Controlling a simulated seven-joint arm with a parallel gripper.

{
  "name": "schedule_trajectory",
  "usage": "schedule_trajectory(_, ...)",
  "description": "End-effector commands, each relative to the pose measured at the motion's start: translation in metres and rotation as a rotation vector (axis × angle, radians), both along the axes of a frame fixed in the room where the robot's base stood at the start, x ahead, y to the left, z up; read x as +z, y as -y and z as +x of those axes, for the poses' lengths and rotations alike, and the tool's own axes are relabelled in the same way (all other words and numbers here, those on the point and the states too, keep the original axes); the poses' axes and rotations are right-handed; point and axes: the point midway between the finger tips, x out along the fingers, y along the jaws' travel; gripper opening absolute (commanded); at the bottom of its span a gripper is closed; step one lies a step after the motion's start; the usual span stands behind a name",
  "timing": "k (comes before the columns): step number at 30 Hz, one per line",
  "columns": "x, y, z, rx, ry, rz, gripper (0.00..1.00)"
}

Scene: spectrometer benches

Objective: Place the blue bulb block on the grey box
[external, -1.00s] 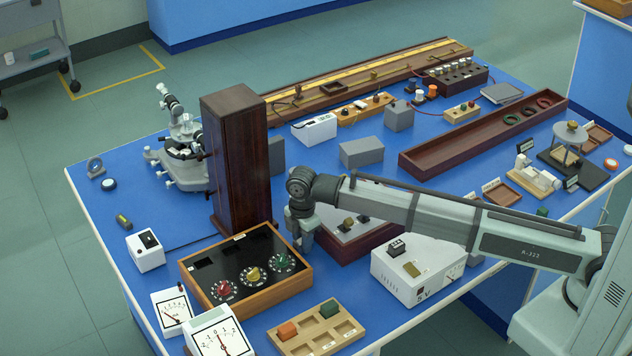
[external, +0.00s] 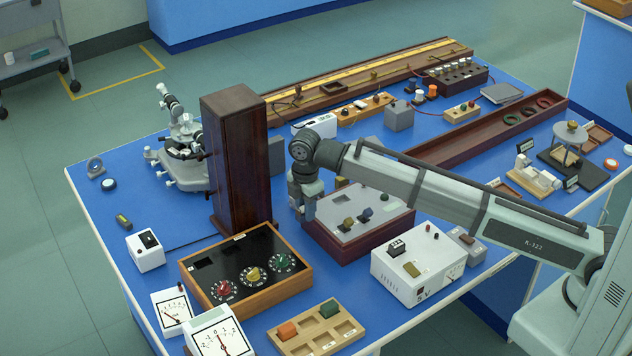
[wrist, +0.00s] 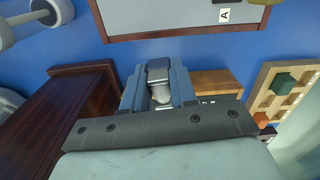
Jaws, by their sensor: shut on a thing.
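My gripper (external: 303,208) hangs between the tall dark wooden column and the grey-topped switch box in the external view. In the wrist view its fingers (wrist: 159,98) are shut on a small piece with a blue-grey block (wrist: 159,64) and a pale rounded part, which looks like the blue bulb block. In the external view the held piece is hidden by the fingers. A plain grey box (external: 398,116) stands farther back on the blue bench. Another grey box (external: 277,156) stands behind the column. A third, low grey box (external: 370,144) is mostly hidden by my arm.
The dark column (external: 236,160) rises close left of my gripper. The grey-topped switch box (external: 375,205) is close on the right. A dial box (external: 298,285) and a compartment tray (external: 340,345) are in front. A long dark red tray (external: 460,142) lies behind my arm.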

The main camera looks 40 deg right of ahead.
Motion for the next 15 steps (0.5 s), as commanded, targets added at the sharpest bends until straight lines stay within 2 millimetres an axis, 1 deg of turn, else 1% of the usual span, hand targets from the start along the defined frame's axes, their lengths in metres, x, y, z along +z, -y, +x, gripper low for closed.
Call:
schedule_trajectory(1, 0.001, 0.013, 0.009, -0.02, 0.001, 0.0, 0.0)
schedule_trajectory(2, 0.001, 0.021, 0.014, -0.031, 0.001, 0.0, 0.0)
schedule_trajectory(8, 0.006, 0.083, 0.053, -0.123, 0.007, 0.004, 0.0)
schedule_trajectory(9, 0.007, 0.096, 0.06, -0.142, 0.008, 0.005, 0.0)
schedule_trajectory(14, 0.014, 0.147, 0.091, -0.216, 0.013, 0.007, 0.0)
schedule_trajectory(15, 0.015, 0.16, 0.099, -0.235, 0.015, 0.007, 0.0)
